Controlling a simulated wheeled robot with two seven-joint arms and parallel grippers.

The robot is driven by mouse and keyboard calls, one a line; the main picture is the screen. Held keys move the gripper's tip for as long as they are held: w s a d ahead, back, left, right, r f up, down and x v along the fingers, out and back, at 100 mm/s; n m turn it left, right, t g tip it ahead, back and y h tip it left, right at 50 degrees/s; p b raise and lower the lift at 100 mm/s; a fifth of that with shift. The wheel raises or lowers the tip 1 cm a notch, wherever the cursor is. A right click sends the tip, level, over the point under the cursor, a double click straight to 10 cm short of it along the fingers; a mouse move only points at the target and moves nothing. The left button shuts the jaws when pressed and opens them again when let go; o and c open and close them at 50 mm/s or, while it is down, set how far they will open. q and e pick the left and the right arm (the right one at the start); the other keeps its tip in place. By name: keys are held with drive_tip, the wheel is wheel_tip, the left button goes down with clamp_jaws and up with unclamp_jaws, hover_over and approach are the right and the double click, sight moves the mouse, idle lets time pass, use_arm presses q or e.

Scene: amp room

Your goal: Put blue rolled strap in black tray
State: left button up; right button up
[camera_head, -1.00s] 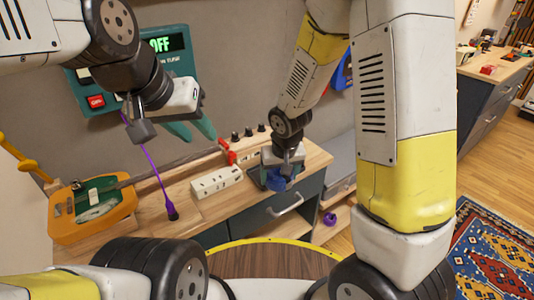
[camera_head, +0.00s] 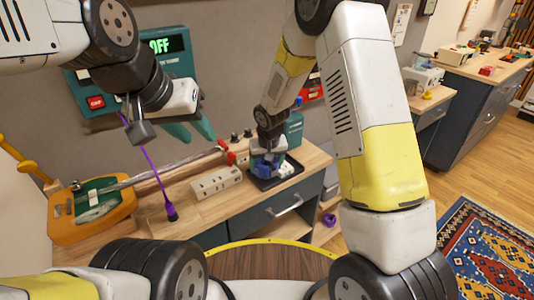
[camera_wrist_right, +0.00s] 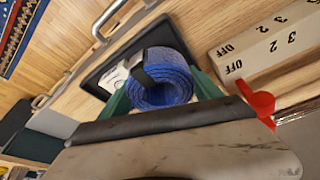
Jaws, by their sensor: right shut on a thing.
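The blue rolled strap (camera_wrist_right: 163,80) is held between the green fingers of my right gripper (camera_wrist_right: 160,92) in the right wrist view. In the head view the right gripper (camera_head: 268,160) holds the strap (camera_head: 262,166) over the black tray (camera_head: 288,176) on the workbench. I cannot tell whether the strap touches the tray floor. My left gripper (camera_head: 205,130) hangs in front of the wall panel, its green fingers apart and nothing visible between them.
A drawer handle (camera_head: 285,206) sticks out below the tray.

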drive_tip(key=shift+s+d+f, duration=0.1)
drive_tip(key=shift+s+f, duration=0.1)
drive_tip(key=shift+f, duration=0.15)
